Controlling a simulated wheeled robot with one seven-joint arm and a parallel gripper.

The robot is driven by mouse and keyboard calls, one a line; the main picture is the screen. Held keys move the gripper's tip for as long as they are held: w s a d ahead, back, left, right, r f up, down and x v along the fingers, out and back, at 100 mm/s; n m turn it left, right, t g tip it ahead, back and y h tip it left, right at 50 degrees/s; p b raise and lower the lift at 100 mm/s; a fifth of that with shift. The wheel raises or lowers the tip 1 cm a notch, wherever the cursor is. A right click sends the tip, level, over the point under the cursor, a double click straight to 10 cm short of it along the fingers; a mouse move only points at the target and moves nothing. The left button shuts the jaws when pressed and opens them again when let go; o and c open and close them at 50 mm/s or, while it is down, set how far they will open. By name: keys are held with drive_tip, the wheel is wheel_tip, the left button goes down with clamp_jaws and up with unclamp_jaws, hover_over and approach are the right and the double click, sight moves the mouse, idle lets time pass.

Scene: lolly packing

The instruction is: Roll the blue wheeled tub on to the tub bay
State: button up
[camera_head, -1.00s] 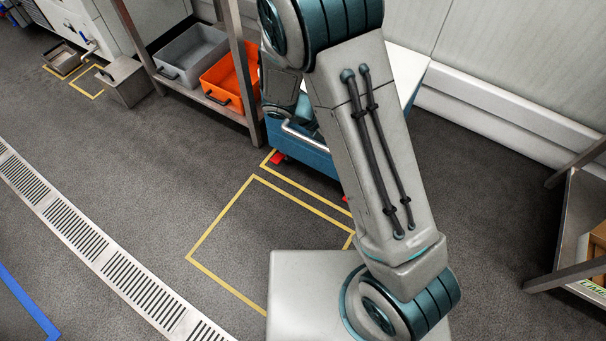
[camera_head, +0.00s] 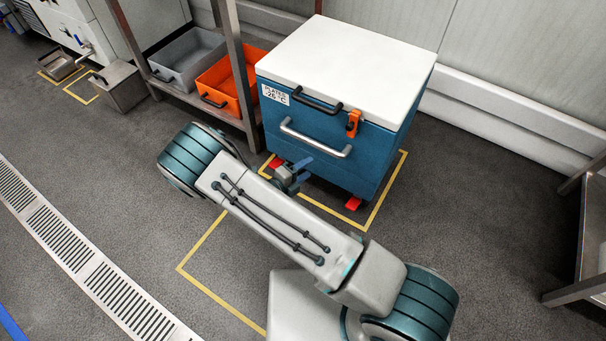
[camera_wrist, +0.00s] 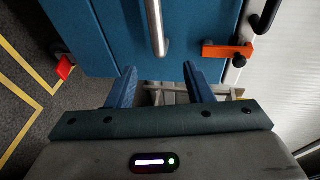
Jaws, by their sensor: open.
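The blue wheeled tub (camera_head: 335,171), with a white lid, stands against the wall inside a yellow floor outline (camera_head: 385,190). Red parts show at its foot. Its silver bar handle (camera_head: 315,140) faces me and also shows in the wrist view (camera_wrist: 156,28). My gripper (camera_head: 301,174) is low in front of the tub, below the bar. In the wrist view my gripper (camera_wrist: 160,72) is open, with nothing between its fingers, and the bar is beyond the fingertips. A second yellow outline (camera_head: 203,241) lies on the floor in front, partly hidden by my arm. No marking shows which outline is the tub bay.
A metal rack (camera_head: 237,75) with a grey bin (camera_head: 190,57) and an orange bin (camera_head: 228,86) stands close to the tub's left. A metal frame (camera_head: 590,225) is at the right. A drain grate (camera_head: 85,262) crosses the left floor. Floor between is clear.

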sight(330, 153)
drive_tip(key=shift+a+f, duration=0.1)
drive_tip(key=shift+f, duration=0.15)
drive_tip(key=b+x, duration=0.3)
drive_tip(key=x, duration=1)
drive_tip(key=shift+w+d+f, duration=0.1)
drive_tip(key=shift+w+d, duration=0.2)
drive_tip(key=shift+c, duration=0.4)
clamp_jaws()
idle(0.8)
